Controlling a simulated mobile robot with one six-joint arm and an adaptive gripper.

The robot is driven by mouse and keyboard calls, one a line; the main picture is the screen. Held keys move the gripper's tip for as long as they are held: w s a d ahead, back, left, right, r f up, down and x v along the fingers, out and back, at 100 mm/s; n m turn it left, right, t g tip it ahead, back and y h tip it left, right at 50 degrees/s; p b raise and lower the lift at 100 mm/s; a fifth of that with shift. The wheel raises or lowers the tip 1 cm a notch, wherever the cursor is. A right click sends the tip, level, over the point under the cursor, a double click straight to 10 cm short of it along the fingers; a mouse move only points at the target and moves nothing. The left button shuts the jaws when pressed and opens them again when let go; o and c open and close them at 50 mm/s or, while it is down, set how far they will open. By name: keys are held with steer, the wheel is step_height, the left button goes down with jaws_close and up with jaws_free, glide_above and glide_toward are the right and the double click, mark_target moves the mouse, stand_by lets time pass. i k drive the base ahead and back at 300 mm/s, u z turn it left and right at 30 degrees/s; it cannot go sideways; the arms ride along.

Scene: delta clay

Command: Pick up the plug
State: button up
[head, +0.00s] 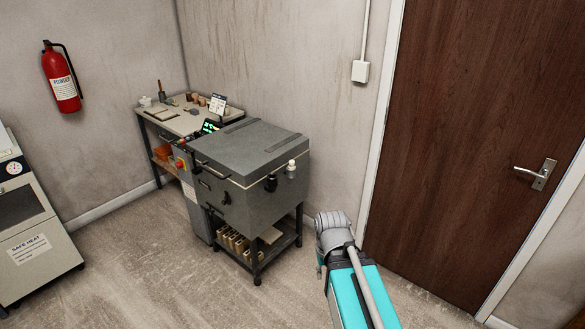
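The grey kiln-like box (240,205) with a flat lid stands on a dark frame near the middle of the head view. Two small knob-like pieces stick out of its right-hand side. One is a dark piece (270,183); the other is a pale-topped piece (291,167) with a darker lower part. Either could be the plug; they are too small to tell apart for sure. My teal and grey arm rises from the bottom edge, right of the box and apart from it. My gripper's fingers do not show.
A worktable (180,122) with small pots and tools stands in the back corner. Several pale blocks (232,242) lie on the shelf under the box. A grey cabinet (30,225) stands at left. A brown door (480,120) is at right. The floor in front is clear.

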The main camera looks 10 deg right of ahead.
mark_target(291, 166)
steer(key=z, duration=0.4)
steer(key=i, duration=1.55)
steer(key=u, duration=0.05)
